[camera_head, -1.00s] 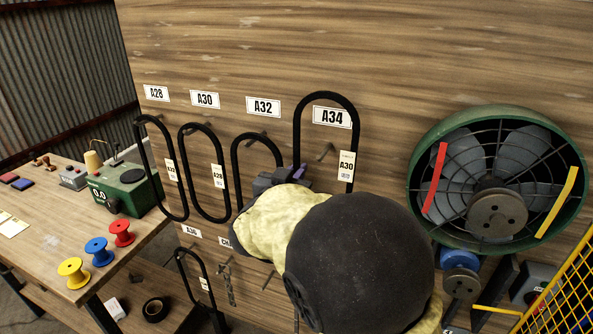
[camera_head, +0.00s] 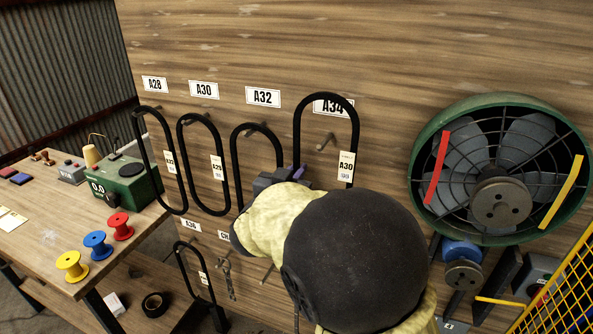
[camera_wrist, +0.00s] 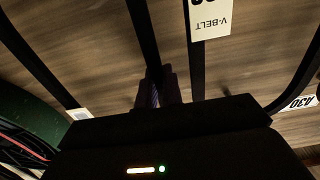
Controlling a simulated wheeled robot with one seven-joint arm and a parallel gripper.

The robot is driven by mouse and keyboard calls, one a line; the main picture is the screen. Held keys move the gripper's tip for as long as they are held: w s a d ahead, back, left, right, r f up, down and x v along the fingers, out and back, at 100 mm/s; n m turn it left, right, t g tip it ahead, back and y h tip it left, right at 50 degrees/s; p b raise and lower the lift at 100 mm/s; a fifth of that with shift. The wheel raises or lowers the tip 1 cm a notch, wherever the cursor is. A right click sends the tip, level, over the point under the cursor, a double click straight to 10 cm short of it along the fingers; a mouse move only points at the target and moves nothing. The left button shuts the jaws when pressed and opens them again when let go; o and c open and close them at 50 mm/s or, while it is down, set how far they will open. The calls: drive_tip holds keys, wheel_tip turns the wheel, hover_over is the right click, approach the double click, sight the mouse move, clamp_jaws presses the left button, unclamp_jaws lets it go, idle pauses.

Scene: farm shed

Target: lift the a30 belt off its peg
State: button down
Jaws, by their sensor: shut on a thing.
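The A30 belt (camera_head: 355,125) is a black upright loop with a cream tag marked A30. It hangs in front of the board beneath the A34 sign, its top covering part of that sign. My gripper (camera_head: 297,176) is shut on its left strand. A peg (camera_head: 326,140) shows through the loop, with a clear gap below the belt's top, so the belt does not rest on it. Whether the peg's tip still reaches into the loop I cannot tell. In the wrist view the jaws (camera_wrist: 155,88) close on one strand; the tagged strand (camera_wrist: 197,70) is beside it.
Other belts hang to the left under the A28 sign (camera_head: 154,84), the A30 sign (camera_head: 204,90) and the A32 sign (camera_head: 263,96). A green fan (camera_head: 434,118) is mounted on the right, beside a yellow mesh guard (camera_head: 565,300). A workbench (camera_head: 40,215) with spools stands left.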

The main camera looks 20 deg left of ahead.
drive_tip(key=shift+f+b, duration=2.2)
drive_tip(key=shift+f, duration=1.2)
drive_tip(key=shift+s, duration=0.1)
